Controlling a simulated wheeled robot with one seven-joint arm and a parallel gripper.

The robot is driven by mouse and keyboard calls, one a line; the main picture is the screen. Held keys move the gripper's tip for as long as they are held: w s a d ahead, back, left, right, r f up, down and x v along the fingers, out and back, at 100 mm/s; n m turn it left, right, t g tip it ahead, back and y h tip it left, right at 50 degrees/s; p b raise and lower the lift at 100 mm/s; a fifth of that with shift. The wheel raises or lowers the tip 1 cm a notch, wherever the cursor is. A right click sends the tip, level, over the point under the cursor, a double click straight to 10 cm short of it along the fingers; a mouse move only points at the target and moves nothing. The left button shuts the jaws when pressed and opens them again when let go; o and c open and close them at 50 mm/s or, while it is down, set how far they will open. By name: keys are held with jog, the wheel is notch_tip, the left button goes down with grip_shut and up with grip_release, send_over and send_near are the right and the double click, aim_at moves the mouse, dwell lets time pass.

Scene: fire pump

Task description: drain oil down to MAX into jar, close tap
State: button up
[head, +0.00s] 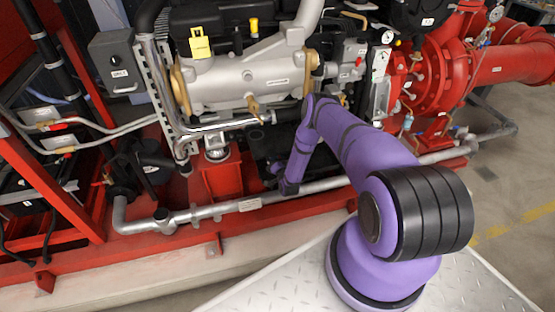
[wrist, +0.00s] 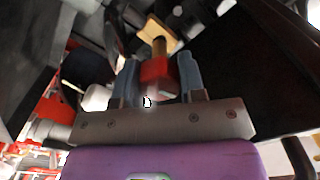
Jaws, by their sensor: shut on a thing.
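In the wrist view my gripper (wrist: 158,66) has its two blue-grey fingers on either side of a red block-like handle (wrist: 157,76), which I take to be the tap. It is shut on this handle. A brass stem (wrist: 159,46) runs on from the handle to a tan piece. In the head view my purple arm reaches down beside the engine (head: 245,78) to its dark underside; the fingers and the tap cannot be made out there. I cannot identify the jar, the oil level or the MAX mark in either view.
A red frame (head: 222,180) and a silver pipe (head: 250,205) run along the engine's lower front. A grey box (head: 117,62) stands at the left, red pump pipework (head: 440,75) at the right. Dark surfaces close in around my gripper in the wrist view. Checker plate (head: 290,285) lies in front.

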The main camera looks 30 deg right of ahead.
jog(key=shift+m, duration=0.7)
jog(key=shift+s, duration=0.1)
jog(key=o, duration=0.9)
jog(key=shift+o, duration=0.2)
jog(key=v, duration=1)
jog(key=shift+s, duration=0.35)
jog(key=shift+a, duration=0.1)
jog(key=shift+s, duration=0.1)
